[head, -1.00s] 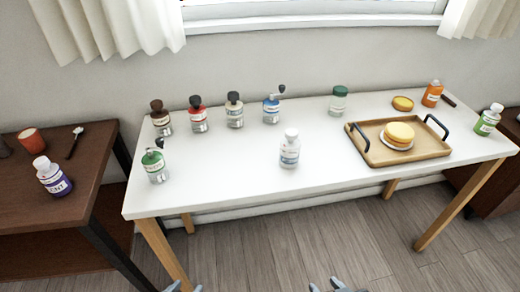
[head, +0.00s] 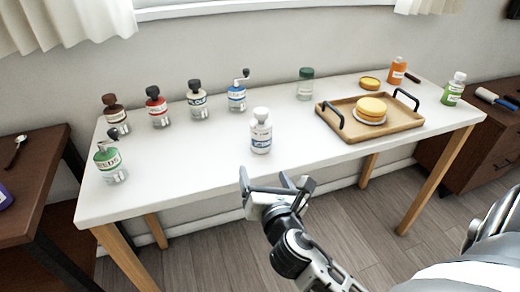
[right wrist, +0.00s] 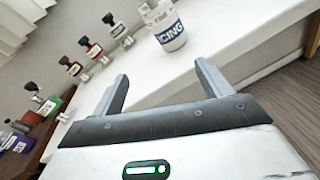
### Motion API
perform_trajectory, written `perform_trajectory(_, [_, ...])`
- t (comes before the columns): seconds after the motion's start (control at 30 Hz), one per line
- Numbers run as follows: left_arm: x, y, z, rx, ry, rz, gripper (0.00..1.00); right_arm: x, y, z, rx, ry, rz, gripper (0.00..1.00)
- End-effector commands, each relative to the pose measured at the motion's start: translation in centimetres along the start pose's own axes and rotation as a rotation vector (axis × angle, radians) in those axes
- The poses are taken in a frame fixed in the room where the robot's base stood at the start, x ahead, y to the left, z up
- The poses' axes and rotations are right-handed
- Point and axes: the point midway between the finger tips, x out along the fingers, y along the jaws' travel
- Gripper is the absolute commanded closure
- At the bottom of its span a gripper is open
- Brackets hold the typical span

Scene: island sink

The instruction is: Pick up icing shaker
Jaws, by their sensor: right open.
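The icing shaker (head: 261,132) is a clear bottle with a white cap and a white and blue label. It stands upright near the front middle of the white table. In the right wrist view the shaker (right wrist: 170,32) shows the word "ICING", beyond the fingertips and a little right of the middle. My right gripper (head: 277,178) is open and empty, in front of the table's front edge and just below the shaker in the head view. It does not touch the shaker. My left gripper is not in view.
Several bottles and grinders, among them a blue one (head: 237,97) and a green one (head: 110,164), stand at the left and back. A wooden tray (head: 400,127) holding a cake is to the right. The table around the shaker is clear.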

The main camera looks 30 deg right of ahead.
Motion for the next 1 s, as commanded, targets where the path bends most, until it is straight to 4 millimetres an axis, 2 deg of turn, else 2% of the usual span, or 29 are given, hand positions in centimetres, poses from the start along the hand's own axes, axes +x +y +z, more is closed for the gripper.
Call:
perform_trajectory(0.1, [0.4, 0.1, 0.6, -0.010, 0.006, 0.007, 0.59, 0.6, -0.2, 1.7, -0.234, -0.097, -0.030, 0.23])
perform_trajectory(0.23, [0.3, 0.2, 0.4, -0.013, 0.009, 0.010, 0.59, 1.4, -0.2, 2.9, -0.335, -0.135, -0.048, 0.23])
perform_trajectory(0.63, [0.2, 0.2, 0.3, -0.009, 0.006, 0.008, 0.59, 9.3, -0.4, 4.1, -0.341, -0.136, -0.049, 0.23])
perform_trajectory(1.0, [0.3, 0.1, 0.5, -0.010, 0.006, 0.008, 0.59, 12.7, -0.8, 4.5, -0.339, -0.134, -0.050, 0.23])
